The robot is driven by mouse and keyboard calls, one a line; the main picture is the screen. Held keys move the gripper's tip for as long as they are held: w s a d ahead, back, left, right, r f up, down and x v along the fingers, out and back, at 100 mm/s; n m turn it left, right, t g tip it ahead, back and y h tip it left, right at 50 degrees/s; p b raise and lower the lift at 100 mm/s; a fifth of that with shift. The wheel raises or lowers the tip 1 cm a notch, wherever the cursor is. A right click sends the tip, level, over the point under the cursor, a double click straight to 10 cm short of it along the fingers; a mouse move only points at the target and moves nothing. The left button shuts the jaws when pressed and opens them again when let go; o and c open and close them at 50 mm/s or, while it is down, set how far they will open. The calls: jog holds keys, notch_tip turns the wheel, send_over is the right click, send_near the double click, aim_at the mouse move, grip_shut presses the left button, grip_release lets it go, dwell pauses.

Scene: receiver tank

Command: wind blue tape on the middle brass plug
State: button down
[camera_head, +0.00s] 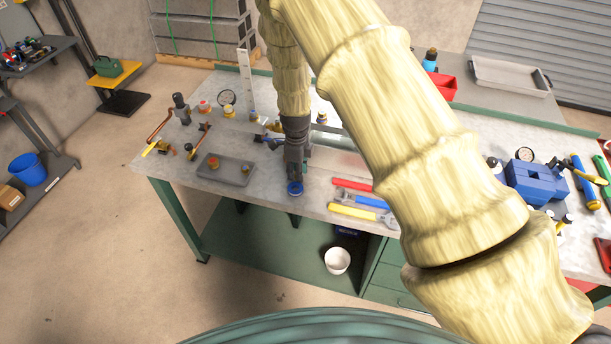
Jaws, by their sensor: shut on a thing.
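My gripper (294,175) points down near the front edge of the bench, left of the wrenches. It is shut on a roll of blue tape (295,188), which shows at its fingertips. A grey tray (228,173) lies to the left of it, with a small orange-brown fitting (213,161) and a darker small part (245,168) on it. Brass-coloured fittings stand further back, at the left (204,108), in the middle (253,115) and right of my arm (322,117). I cannot tell which is the middle brass plug. My arm hides part of the bench.
Red, blue and yellow-handled wrenches (352,212) lie right of my gripper. A copper pipe (160,127) is at the left. The bench front between tray and gripper is clear.

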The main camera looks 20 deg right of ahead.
jog(key=a, duration=0.3)
jog(key=shift+a, duration=0.25)
jog(key=s+a+p, duration=0.1)
jog(key=s+a, duration=0.1)
jog(key=s, duration=0.1)
jog(key=shift+a+r, duration=0.1)
jog(key=shift+a, duration=0.3)
notch_tip(320, 180, up, 4)
jog(key=p, duration=0.3)
jog(key=shift+w+r, duration=0.1)
jog(key=shift+r, duration=0.15)
jog(key=shift+r+p, duration=0.45)
jog(key=shift+r, duration=0.2)
